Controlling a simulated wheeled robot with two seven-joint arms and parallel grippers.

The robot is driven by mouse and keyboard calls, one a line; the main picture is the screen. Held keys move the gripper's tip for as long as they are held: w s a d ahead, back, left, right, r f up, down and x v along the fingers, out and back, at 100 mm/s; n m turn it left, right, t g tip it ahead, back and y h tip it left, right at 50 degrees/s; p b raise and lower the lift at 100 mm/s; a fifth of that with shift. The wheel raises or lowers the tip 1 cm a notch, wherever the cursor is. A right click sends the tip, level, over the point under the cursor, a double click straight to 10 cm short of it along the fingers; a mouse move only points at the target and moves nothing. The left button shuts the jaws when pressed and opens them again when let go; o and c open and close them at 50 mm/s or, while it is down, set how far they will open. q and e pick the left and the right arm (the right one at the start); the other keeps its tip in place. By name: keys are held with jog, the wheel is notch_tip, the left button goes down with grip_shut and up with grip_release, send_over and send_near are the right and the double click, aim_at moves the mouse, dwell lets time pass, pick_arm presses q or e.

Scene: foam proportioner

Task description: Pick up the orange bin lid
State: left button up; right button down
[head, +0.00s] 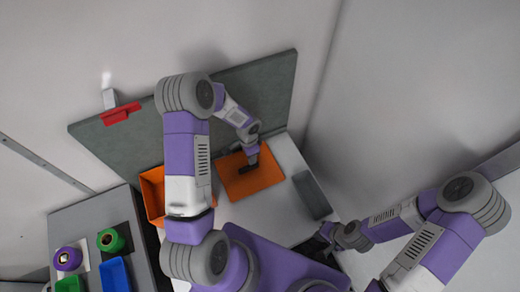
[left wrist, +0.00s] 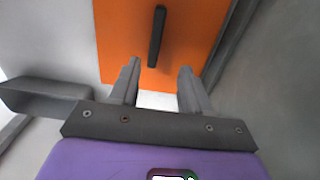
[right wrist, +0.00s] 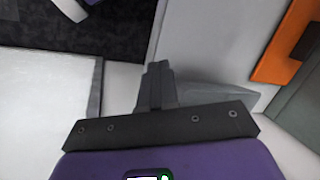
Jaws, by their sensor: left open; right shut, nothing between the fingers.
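The orange bin lid (head: 262,182) lies flat on the white surface in the head view, with a dark bar handle (head: 245,170) across its middle. My left gripper (head: 251,158) is over the lid, close to the handle. In the left wrist view the lid (left wrist: 195,35) fills the top, and its handle (left wrist: 156,35) is ahead of the open fingers (left wrist: 158,75), apart from them and lined up with the gap. My right gripper (right wrist: 157,68) is shut and empty, away from the lid, whose edge (right wrist: 285,45) shows at the right wrist view's upper right.
An orange bin (head: 152,195) stands left of the lid, partly hidden by my left arm. A grey box (head: 312,195) is right of the lid. A grey-green panel (head: 270,90) stands behind. A side table holds a blue tray (head: 115,275) and a green round part (head: 110,240).

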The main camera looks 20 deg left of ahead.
aim_at(248, 167)
pick_arm(q)
jog(key=shift+s+f, duration=0.1)
jog(key=shift+s, duration=0.3)
jog(key=shift+s+f+b, duration=0.3)
jog(key=shift+f+b, duration=0.5)
jog(key=shift+f, duration=0.05)
jog(key=shift+w+f+b, duration=0.1)
jog(key=shift+f+b, duration=0.2)
jog(key=shift+f, duration=0.3)
jog(key=f, duration=0.1)
jog(key=f+b, duration=0.2)
jog(key=shift+s+f, duration=0.25)
jog(key=shift+s, duration=0.05)
jog(key=shift+w+f+b, duration=0.1)
jog(key=shift+f+b, duration=0.2)
jog(key=shift+f, duration=0.05)
jog(key=shift+r, duration=0.1)
jog(key=shift+c, duration=0.5)
grip_shut()
pick_arm(e)
jog(key=f, duration=0.2)
jog(key=s+f, duration=0.1)
jog(key=f, duration=0.1)
jog(key=shift+f, duration=0.25)
